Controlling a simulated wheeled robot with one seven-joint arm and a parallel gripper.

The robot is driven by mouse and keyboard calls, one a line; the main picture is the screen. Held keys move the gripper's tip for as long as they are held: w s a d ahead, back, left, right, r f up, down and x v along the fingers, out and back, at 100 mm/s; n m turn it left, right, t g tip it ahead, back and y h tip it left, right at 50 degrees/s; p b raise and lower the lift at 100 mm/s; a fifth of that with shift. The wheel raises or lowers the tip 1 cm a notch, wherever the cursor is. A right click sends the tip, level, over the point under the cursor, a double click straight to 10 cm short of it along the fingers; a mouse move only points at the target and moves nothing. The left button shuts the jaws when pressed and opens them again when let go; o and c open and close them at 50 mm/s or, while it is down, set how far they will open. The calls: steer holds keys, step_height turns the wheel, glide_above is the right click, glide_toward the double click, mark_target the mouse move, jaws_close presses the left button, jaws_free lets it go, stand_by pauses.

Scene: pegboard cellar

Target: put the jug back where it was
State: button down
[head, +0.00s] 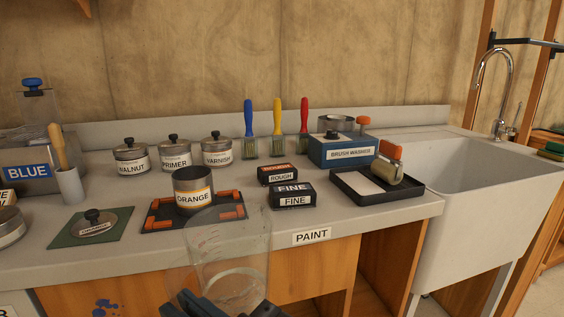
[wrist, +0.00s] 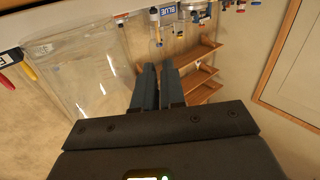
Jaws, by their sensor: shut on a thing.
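The jug (head: 232,250) is clear, with graduation marks on its side. In the head view it is upright in front of the worktop's front edge, held up in the air, and its lower part is partly hidden by my gripper (head: 225,308). In the wrist view the clear jug (wrist: 85,75) fills the left side, beside the dark fingers of my gripper (wrist: 158,85). The fingers are close together and shut on the jug; the exact grip spot is hard to see.
The worktop (head: 300,260) carries an ORANGE can (head: 194,197) on a black tray, a green mat (head: 70,236) with a lid, sandpaper boxes (head: 293,196), a roller tray (head: 350,187), brushes and tins. A sink (head: 480,195) is at right. Bare worktop shows between the tins and boxes.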

steer(key=w+d+f+m+t+h+p, duration=0.1)
steer(key=w+d+f+m+t+h, duration=0.1)
steer(key=d+f, duration=0.6)
steer(key=w+d+f+m+t+h, duration=0.2)
steer(key=w+d+f+m+h, duration=0.2)
steer(key=d+f+h, duration=0.3)
steer(key=w+d+f+m+t+h+p, duration=0.1)
steer(key=w+d+f+m+t+h, duration=0.2)
steer(key=d+f, duration=0.8)
steer(key=d+m+h, duration=0.1)
steer(key=d+h, duration=0.1)
steer(key=d, duration=0.2)
steer(key=shift+w+m+p, duration=0.3)
steer(key=shift+p, duration=0.05)
steer(key=shift+p, duration=0.5)
steer(key=s+r+p, duration=0.1)
steer(key=s+p, duration=0.1)
steer(key=p, duration=0.7)
steer(key=shift+r, duration=0.4)
steer(key=shift+d+p, duration=0.1)
steer(key=shift+p, duration=0.2)
steer(key=shift+f, duration=0.1)
